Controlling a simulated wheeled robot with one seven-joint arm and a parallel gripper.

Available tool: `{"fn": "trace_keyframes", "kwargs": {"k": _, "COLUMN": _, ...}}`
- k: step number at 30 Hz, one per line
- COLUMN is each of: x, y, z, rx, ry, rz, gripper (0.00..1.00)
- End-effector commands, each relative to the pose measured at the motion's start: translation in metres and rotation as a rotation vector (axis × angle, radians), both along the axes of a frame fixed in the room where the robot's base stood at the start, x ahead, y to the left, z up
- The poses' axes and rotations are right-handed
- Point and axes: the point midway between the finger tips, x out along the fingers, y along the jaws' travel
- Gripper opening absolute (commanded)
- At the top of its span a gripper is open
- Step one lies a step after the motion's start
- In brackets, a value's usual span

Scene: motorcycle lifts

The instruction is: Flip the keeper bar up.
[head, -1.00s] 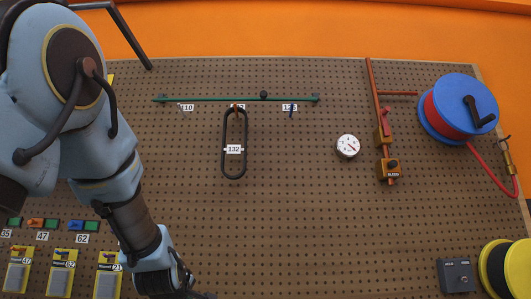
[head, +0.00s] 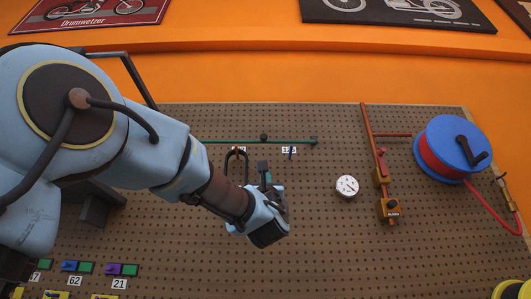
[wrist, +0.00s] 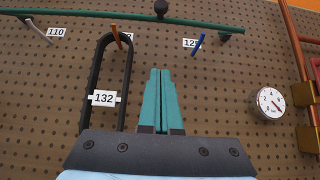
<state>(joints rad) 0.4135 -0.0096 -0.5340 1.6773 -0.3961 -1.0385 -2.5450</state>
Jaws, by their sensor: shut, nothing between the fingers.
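The keeper bar (head: 222,141) is a thin green bar lying level across the upper pegboard, with a black knob (head: 263,138) on it. In the wrist view the bar (wrist: 90,15) runs along the top, its knob (wrist: 161,8) above my fingers. My gripper (head: 264,170) has teal fingers, shut and empty, below the knob and apart from the bar. In the wrist view the gripper (wrist: 160,72) points up towards the knob. The bar's left end is hidden behind my arm in the head view.
A black belt (wrist: 91,85) tagged 132 hangs from an orange hook just left of my fingers. A blue hook (wrist: 198,44) is to their right. A white gauge (head: 347,186), a red pipe (head: 370,140) and a blue hose reel (head: 452,150) are farther right.

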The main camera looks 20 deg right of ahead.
Motion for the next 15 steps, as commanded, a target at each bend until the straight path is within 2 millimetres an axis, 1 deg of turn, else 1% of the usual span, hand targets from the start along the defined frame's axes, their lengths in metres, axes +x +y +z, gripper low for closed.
{"fn": "trace_keyframes", "kwargs": {"k": 5, "x": 0.002, "y": -0.001, "z": 0.002, "rx": 0.003, "ry": 0.001, "rz": 0.002, "gripper": 0.00}}
{"fn": "trace_keyframes", "kwargs": {"k": 8, "x": 0.008, "y": -0.003, "z": 0.010, "rx": 0.003, "ry": 0.002, "rz": 0.002, "gripper": 0.00}}
{"fn": "trace_keyframes", "kwargs": {"k": 11, "x": 0.019, "y": -0.007, "z": 0.024, "rx": 0.003, "ry": 0.003, "rz": 0.003, "gripper": 0.00}}
{"fn": "trace_keyframes", "kwargs": {"k": 15, "x": 0.036, "y": -0.015, "z": 0.047, "rx": 0.002, "ry": 0.002, "rz": 0.003, "gripper": 0.00}}
